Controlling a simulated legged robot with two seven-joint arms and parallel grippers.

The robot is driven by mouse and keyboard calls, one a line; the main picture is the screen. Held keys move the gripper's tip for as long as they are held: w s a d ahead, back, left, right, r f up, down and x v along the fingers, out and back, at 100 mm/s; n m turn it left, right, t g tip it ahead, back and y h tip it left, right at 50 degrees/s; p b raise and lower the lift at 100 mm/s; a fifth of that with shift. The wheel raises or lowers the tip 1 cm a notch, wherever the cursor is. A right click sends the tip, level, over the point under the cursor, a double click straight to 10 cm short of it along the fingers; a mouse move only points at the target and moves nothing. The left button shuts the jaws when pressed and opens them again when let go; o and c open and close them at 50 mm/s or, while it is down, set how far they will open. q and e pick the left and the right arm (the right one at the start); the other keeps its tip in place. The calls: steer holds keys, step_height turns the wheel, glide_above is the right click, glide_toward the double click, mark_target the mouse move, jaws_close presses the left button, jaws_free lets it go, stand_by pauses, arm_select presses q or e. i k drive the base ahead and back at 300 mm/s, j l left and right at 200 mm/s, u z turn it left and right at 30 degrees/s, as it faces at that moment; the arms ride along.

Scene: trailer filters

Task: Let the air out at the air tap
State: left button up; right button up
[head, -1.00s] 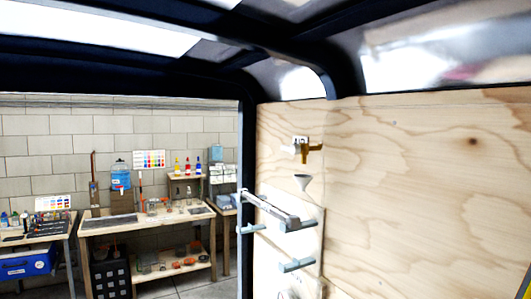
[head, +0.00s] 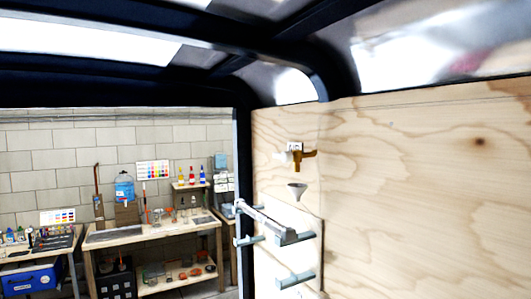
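A brass-coloured air tap (head: 301,156) with a white part at its left is mounted high on the plywood wall. A small label plate (head: 295,146) sits just above it. A grey funnel (head: 297,191) is fixed to the wall below the tap. I cannot tell the tap's handle position. Neither of my grippers shows in the head view.
Grey bars and brackets (head: 281,235) stick out from the wall below the funnel. The plywood wall (head: 430,190) fills the right side. Dark frame posts edge the opening.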

mark_target(287, 157)
steer(key=i+j+u, duration=0.6)
steer(key=i+u, duration=0.15)
steer(key=i+j+u, duration=0.15)
steer(key=i+u, duration=0.2)
